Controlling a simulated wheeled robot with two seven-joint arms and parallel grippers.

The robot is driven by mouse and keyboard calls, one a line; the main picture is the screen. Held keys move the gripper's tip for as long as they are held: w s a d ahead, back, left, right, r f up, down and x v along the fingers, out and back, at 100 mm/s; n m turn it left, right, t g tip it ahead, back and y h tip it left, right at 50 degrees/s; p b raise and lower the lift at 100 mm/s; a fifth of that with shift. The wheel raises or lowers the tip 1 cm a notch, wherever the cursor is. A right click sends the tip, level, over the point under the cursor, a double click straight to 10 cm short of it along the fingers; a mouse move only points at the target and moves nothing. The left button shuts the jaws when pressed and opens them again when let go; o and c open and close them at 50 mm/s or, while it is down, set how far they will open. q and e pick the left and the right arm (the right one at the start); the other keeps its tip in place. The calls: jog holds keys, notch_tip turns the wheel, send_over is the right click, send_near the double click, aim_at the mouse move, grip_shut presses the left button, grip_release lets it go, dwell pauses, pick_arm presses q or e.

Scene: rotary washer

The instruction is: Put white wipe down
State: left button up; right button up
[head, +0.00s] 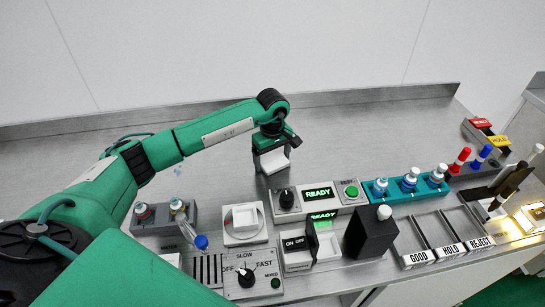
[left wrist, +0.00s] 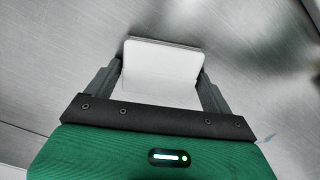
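The white wipe (head: 273,161) is a flat, pale block at the back of the steel bench, directly under my left gripper (head: 275,146). In the left wrist view the wipe (left wrist: 162,72) sits between the two dark fingers of my left gripper (left wrist: 160,72), with the fingers close against its two sides. The gripper appears shut on it. A grey edge shows along the wipe's far side. Whether the wipe touches the bench cannot be told. My right gripper is not in view.
The bench back (head: 360,130) is clear, with a raised rear lip (head: 380,96).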

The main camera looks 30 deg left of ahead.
aim_at(273, 159)
pick_arm(q)
jog(key=shift+o, duration=0.9)
jog(key=shift+r, duration=0.2)
notch_tip(273, 159, up, 4)
jog(key=shift+b, duration=0.55)
notch_tip(273, 159, up, 8)
jog(key=b, duration=0.1)
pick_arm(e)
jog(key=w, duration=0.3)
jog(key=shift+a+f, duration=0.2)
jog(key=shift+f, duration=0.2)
